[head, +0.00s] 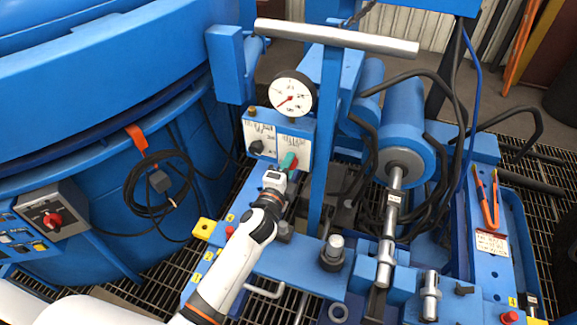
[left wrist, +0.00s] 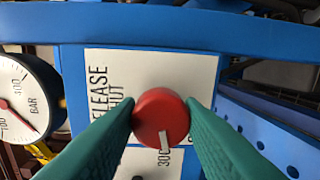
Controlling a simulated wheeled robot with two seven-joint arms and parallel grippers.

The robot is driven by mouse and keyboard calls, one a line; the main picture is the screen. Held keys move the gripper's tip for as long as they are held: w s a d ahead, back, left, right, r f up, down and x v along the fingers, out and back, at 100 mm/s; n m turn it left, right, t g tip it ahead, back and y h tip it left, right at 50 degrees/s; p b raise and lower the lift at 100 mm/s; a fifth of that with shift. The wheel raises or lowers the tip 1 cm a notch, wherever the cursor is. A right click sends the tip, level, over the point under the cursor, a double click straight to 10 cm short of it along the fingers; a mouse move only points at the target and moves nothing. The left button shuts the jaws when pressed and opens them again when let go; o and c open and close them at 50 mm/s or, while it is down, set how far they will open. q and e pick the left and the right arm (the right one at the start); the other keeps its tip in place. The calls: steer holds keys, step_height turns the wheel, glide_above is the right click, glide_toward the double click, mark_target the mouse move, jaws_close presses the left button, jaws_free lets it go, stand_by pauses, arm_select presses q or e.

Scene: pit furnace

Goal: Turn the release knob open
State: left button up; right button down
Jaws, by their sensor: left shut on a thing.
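The red release knob (left wrist: 160,112) sits on a white label plate (left wrist: 205,72) on a blue panel. Its white pointer mark faces down in the left wrist view, near lettering that begins "30". The words "RELEASE" and "SHUT", partly covered, stand sideways to its left. My left gripper (head: 289,160) reaches the panel's front in the head view. Its two green fingers are shut on the knob, one on each side. In the head view the gripper mostly hides the knob. My right gripper is not in view.
A pressure gauge (head: 291,93) stands above the panel. A black knob (head: 256,147) is left of the release knob. A blue upright with a long grey crossbar (head: 335,38) stands close right. Black hoses and a blue cylinder (head: 402,125) lie farther right.

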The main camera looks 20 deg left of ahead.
arm_select(q)
steer(key=o, duration=1)
steer(key=s, duration=1.2)
steer(key=shift+a+r+b, duration=0.2)
steer(key=shift+a+b, duration=0.05)
steer(key=shift+b, duration=0.1)
steer(key=shift+s+f, duration=0.1)
